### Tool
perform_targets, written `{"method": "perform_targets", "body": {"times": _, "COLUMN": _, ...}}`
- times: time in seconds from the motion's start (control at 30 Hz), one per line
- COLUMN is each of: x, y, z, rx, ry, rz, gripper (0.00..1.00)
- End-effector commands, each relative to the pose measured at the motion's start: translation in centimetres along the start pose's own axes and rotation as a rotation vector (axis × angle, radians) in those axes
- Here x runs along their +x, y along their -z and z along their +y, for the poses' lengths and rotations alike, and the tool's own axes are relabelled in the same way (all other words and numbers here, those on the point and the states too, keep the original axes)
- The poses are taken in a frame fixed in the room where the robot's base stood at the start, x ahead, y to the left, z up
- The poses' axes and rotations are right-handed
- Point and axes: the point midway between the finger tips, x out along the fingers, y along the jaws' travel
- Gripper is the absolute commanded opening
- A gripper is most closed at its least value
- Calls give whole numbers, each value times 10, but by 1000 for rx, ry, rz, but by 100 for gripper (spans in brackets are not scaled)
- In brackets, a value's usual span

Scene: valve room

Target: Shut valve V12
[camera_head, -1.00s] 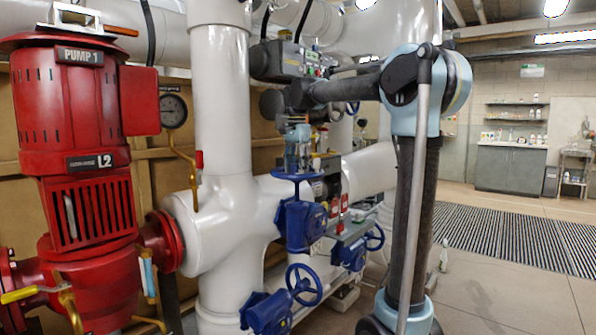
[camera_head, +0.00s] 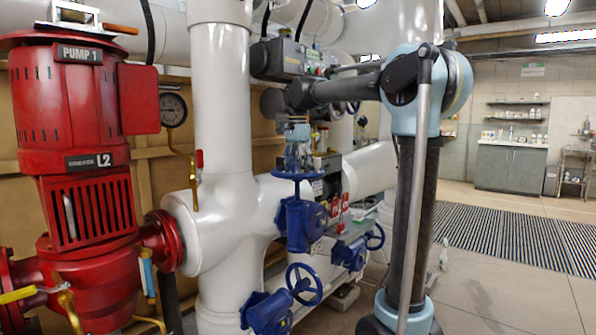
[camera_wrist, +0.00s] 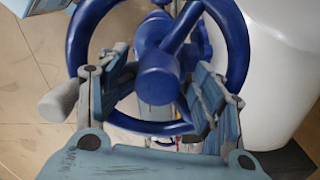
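A blue handwheel (camera_head: 298,175) tops a blue valve body (camera_head: 302,222) on the white pipework. No V12 label can be read, so I cannot tell whether this is that valve. My gripper (camera_head: 298,155) points down onto this wheel from above. In the wrist view, the blue wheel (camera_wrist: 238,50) shows its hub and spokes, and my gripper (camera_wrist: 160,95) is open with one finger on each side of the hub. The fingers overlap the wheel's near part in the picture. I cannot tell whether they touch it.
Two more blue handwheels sit lower, one at the front (camera_head: 304,284) and one to the right (camera_head: 374,237). A thick white pipe (camera_head: 222,110) stands left of the valve, with a red pump (camera_head: 75,140) beyond it. Open floor (camera_head: 500,285) lies at right.

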Motion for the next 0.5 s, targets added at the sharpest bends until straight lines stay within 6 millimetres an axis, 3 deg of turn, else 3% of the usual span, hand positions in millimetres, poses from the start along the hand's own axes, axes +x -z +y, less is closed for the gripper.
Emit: {"method": "perform_targets", "body": {"times": 0.5, "x": -51, "y": 1, "z": 0, "rx": 2, "ry": -3, "rz": 0, "gripper": 57}}
